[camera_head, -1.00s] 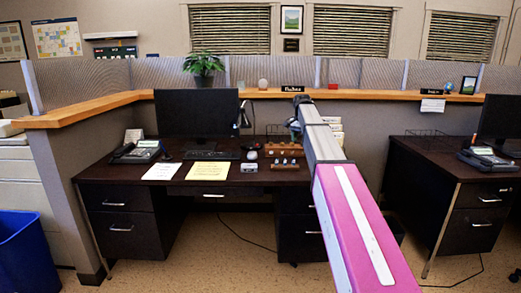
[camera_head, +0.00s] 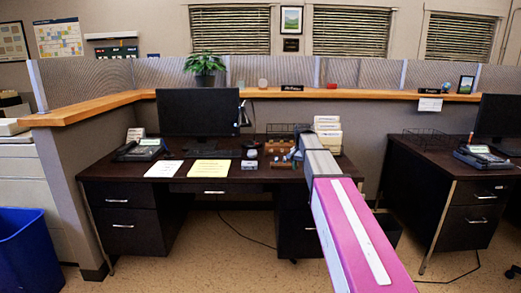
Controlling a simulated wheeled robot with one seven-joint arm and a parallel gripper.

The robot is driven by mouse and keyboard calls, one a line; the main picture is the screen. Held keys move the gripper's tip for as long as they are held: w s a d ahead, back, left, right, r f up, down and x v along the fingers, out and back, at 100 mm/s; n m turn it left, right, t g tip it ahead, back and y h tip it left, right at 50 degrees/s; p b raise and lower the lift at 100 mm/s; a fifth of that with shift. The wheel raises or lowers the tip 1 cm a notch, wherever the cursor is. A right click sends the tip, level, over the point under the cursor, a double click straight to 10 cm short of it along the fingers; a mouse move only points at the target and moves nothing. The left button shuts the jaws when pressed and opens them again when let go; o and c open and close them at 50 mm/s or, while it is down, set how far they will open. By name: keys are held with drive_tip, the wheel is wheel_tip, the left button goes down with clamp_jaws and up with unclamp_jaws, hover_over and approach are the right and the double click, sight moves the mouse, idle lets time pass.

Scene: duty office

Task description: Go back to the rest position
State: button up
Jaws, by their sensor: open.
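My pink and grey arm reaches forward from the lower right of the head view. Its far end with my gripper (camera_head: 297,146) is above the right part of the dark desk (camera_head: 125,174). My gripper is open and small in the picture, and its fingers are partly hidden by my own arm. I see nothing held in it. A brown wooden holder (camera_head: 280,147) with small items sits on the desk just left of my gripper. I cannot tell whether they touch.
White stacked boxes (camera_head: 327,131) stand right of my gripper. A monitor (camera_head: 198,113), a phone (camera_head: 140,149), papers (camera_head: 208,169) and a small clock-like device (camera_head: 249,165) are on the desk. A wooden ledge (camera_head: 350,94) runs behind. A blue bin (camera_head: 28,240) stands at left.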

drive_tip(key=s+f+n, duration=0.3)
drive_tip(key=s+f, duration=0.9)
drive_tip(key=s, duration=0.3)
drive_tip(key=s+f+n, duration=0.3)
drive_tip(key=s+f, duration=0.9)
drive_tip(key=s, duration=0.3)
drive_tip(key=shift+s+f, duration=0.2)
drive_tip(key=shift+f, duration=0.15)
